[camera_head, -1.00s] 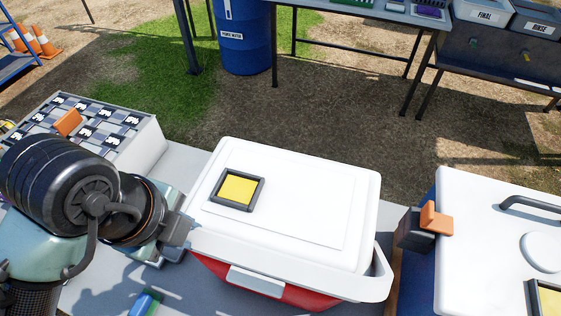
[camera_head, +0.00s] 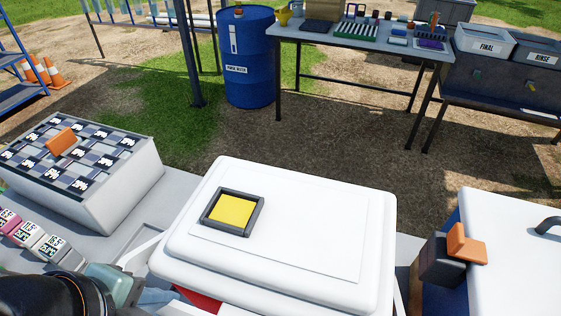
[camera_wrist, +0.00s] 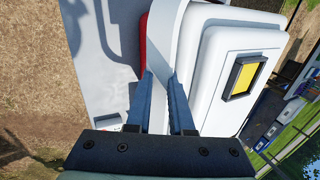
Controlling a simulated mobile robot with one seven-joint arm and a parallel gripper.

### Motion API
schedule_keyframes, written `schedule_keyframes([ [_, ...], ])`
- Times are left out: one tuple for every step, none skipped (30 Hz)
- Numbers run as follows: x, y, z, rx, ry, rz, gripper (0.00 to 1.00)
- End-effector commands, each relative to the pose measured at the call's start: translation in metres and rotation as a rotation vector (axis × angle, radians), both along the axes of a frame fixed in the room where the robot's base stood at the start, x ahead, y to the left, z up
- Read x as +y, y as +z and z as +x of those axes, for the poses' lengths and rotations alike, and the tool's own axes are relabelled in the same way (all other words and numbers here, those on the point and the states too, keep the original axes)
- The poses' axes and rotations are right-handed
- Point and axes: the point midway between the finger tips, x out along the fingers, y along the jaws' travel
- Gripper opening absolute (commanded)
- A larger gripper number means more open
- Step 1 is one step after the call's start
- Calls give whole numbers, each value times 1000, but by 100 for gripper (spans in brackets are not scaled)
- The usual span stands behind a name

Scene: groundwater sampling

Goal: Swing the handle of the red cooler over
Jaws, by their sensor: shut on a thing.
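The red cooler has a white lid (camera_head: 300,225) with a yellow, dark-framed square on top. A bit of its red body (camera_head: 197,300) shows below the lid's front left edge. Its white handle (camera_head: 143,250) sticks out at the lid's left side; its front part is out of the head view. In the wrist view, the handle (camera_wrist: 165,35) runs as a white band beside the lid (camera_wrist: 215,75), with a red strip of body next to it. My gripper (camera_wrist: 161,75) is shut on the handle band there. In the head view the gripper's fingers are hidden.
A blue cooler with a white lid (camera_head: 515,235) and an orange-topped latch (camera_head: 465,243) stands close on the right. A grey-white box (camera_head: 125,190) with labelled slots is on the left, several bottles (camera_head: 35,240) in front of it. A blue barrel (camera_head: 248,80) stands behind.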

Motion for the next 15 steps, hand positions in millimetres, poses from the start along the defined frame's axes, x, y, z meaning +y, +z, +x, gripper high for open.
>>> schedule_keyframes([
  [1,0,0,0,2,3,0],
  [1,-1,-1,-1,2,3,0],
  [2,-3,-1,-4,3,2,0],
  [2,-6,-2,-7,4,2,0],
  [2,-9,-2,-11,4,1,0],
  [3,-14,-3,-16,5,-2,0],
  [3,-17,-4,-21,4,-3,0],
  [3,-20,-5,-25,3,-5,0],
  [4,-23,-6,-32,5,-7,0],
  [4,-26,-7,-37,5,-7,0],
  [4,-28,-8,-41,6,-8,0],
  [5,-31,-10,-48,6,-9,0],
  [5,-34,-10,-53,6,-10,0],
  [5,-36,-11,-57,6,-12,0],
  [5,-40,-12,-62,5,-15,0],
])
